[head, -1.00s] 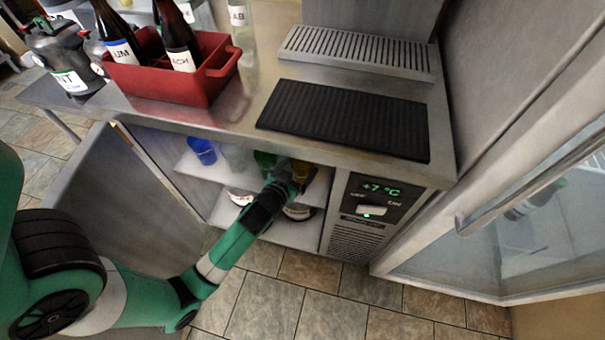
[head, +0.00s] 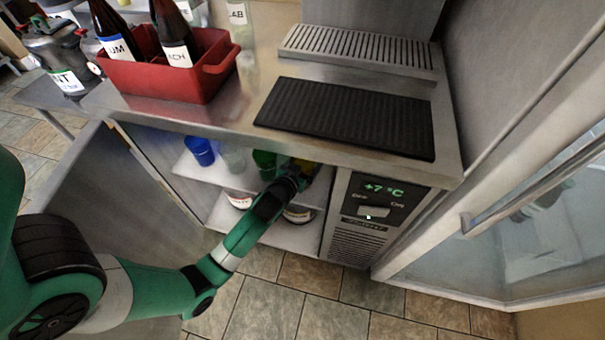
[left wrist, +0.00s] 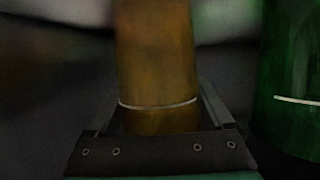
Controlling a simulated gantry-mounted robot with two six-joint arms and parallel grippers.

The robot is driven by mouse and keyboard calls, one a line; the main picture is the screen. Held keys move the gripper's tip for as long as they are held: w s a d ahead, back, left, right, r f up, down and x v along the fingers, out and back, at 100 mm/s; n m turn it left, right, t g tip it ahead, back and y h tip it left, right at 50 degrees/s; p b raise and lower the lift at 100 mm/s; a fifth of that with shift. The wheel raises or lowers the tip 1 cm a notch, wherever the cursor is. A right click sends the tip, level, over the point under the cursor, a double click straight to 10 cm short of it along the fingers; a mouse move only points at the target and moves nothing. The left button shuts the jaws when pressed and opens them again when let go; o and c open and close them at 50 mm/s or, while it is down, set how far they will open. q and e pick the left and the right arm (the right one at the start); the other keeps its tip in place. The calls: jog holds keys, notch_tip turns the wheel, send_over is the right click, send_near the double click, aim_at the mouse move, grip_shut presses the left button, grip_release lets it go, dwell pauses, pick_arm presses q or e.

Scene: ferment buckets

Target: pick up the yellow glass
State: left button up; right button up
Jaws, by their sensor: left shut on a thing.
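The yellow glass (head: 306,166) is inside the open under-counter cooler, at the right end of the upper shelf (head: 215,172). It fills the middle of the left wrist view (left wrist: 157,60), upright, with a pale line around its lower part. My left gripper (head: 298,176) reaches into the cooler and is shut on the yellow glass, one finger on each side of it. Whether the glass touches the shelf is hidden. A green glass (head: 264,160) stands just left of it, close beside the gripper in the left wrist view (left wrist: 295,75). My right gripper is not in view.
A blue glass (head: 200,151) and a clear glass (head: 233,157) stand further left on the shelf. Labelled containers (head: 298,214) sit on the lower shelf. The counter (head: 230,118) overhangs the opening. A red bottle crate (head: 170,80) and black mat (head: 350,120) rest on top.

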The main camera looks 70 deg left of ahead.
pick_arm(q)
jog(key=shift+c, duration=0.5)
jog(key=shift+r+p, duration=0.35)
jog(key=shift+r, duration=0.2)
notch_tip(320, 180, up, 3)
jog(key=shift+p, duration=0.9)
jog(key=s+d+r+p, duration=0.2)
jog(key=s+r+p, duration=0.1)
jog(key=s, duration=0.3)
jog(key=s+d+r+p, duration=0.3)
jog(key=s+r, duration=0.3)
jog(key=s, duration=0.1)
